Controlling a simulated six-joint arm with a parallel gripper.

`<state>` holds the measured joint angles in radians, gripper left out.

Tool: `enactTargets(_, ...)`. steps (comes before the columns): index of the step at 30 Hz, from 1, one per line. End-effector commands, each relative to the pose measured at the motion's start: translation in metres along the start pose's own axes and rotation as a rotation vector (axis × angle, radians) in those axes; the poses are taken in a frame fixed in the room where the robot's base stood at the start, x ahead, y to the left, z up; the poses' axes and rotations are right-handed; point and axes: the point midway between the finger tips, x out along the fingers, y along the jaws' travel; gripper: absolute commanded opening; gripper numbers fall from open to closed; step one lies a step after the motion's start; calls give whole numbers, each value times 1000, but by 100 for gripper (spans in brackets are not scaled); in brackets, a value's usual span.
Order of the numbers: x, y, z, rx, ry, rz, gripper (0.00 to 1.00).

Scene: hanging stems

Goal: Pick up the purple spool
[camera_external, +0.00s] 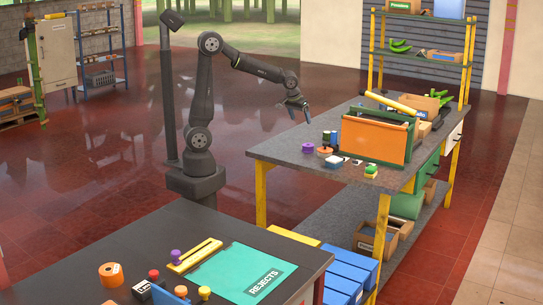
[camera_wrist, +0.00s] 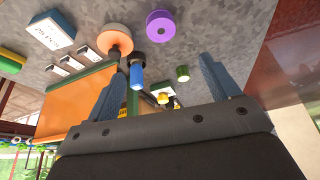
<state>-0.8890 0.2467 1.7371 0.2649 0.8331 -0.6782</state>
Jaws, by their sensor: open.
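The purple spool (camera_external: 308,148) sits on the grey top of the far workbench (camera_external: 275,150), near its left edge. In the wrist view the purple spool (camera_wrist: 161,15) shows at top centre, with a dark hole in its middle. My gripper (camera_external: 298,109) is above the bench, up and slightly left of the spool in the external view. In the wrist view my gripper (camera_wrist: 162,68) has its two blue-grey fingers spread wide with nothing held. The spool lies beyond the fingertips, apart from them.
An orange spool (camera_wrist: 115,39) is close beside the purple one. A blue-capped cylinder (camera_wrist: 137,75), a green cylinder (camera_wrist: 183,73) and a white labelled box (camera_wrist: 50,31) are nearby. An orange-sided crate (camera_external: 375,140) stands behind. The near table holds a teal REJECTS mat (camera_external: 235,270).

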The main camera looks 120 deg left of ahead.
Motion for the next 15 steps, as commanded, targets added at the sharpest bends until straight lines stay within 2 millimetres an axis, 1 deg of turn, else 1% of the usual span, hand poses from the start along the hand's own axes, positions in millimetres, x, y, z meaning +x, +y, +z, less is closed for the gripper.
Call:
enactTargets(2,10,0,2,3,1,-1,81)
enactTargets(9,58,0,2,1,-3,-2,81)
enactTargets(15,95,-1,2,1,-3,-2,81)
